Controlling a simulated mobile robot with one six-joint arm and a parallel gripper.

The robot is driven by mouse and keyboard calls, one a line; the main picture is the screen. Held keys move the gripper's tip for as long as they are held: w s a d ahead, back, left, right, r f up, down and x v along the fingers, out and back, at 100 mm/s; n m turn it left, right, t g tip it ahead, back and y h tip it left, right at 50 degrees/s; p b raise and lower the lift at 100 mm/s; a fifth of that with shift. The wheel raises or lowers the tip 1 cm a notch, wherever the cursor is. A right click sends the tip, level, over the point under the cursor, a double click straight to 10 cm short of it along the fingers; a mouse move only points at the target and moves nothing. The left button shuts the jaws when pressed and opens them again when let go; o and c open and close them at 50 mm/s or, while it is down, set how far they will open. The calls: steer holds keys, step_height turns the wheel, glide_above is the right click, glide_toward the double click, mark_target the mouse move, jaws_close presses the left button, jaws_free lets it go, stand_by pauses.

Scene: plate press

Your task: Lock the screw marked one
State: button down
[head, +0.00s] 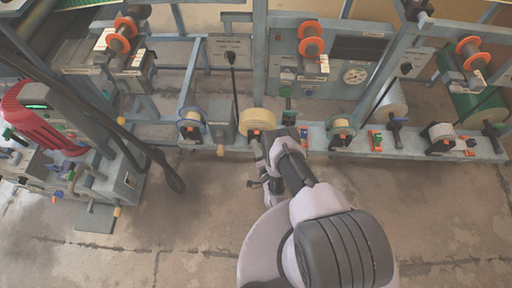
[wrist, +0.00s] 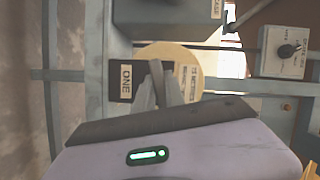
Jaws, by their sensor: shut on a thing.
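The label reading ONE (wrist: 126,80) is on a dark block in the wrist view, just left of my fingers, with a cream round roll (wrist: 176,55) behind it. My gripper (wrist: 166,82) is shut at this block, right beside the label. The part of the screw between the fingers is hidden by them, so its turn position cannot be told. In the head view the same cream roll (head: 257,121) sits on the long blue-grey rail, and my gripper (head: 262,150) reaches the rail's front side just below it.
Other rolls and clamps line the rail (head: 315,150), with a grey box (head: 223,121) left of the cream roll. A red machine (head: 42,118) stands at the far left. A knob panel (wrist: 285,52) is right in the wrist view. The floor in front (head: 160,215) is clear.

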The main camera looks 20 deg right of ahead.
steer(key=shift+r, duration=0.1)
stand_by(0.3)
steer(key=c, duration=1.4)
jaws_free()
